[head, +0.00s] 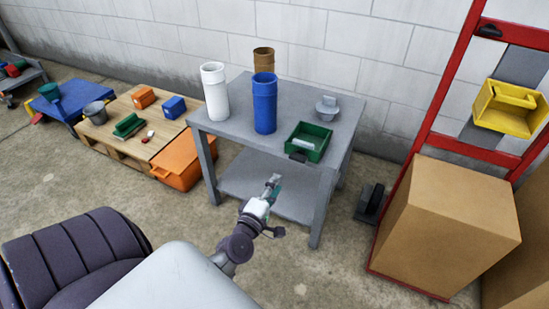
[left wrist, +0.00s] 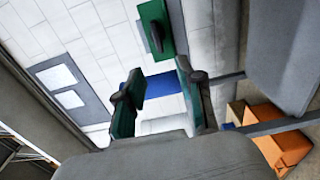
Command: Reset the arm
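My left gripper (head: 272,184) shows in the head view at the end of my arm, in front of the grey two-tier table (head: 222,128). In the picture it overlaps the lower shelf; I cannot tell its exact distance from it. In the left wrist view my left gripper (left wrist: 158,100) has its two green-padded fingers spread apart, with nothing held between them. A blue surface shows beyond the gap. My right gripper is not in view.
On the table stand a white pipe (head: 215,92), a blue pipe (head: 264,104), a brown pipe (head: 263,61), a grey fitting (head: 326,107) and a green bin (head: 308,141). A cardboard box (head: 455,225) sits right on a red hand truck.

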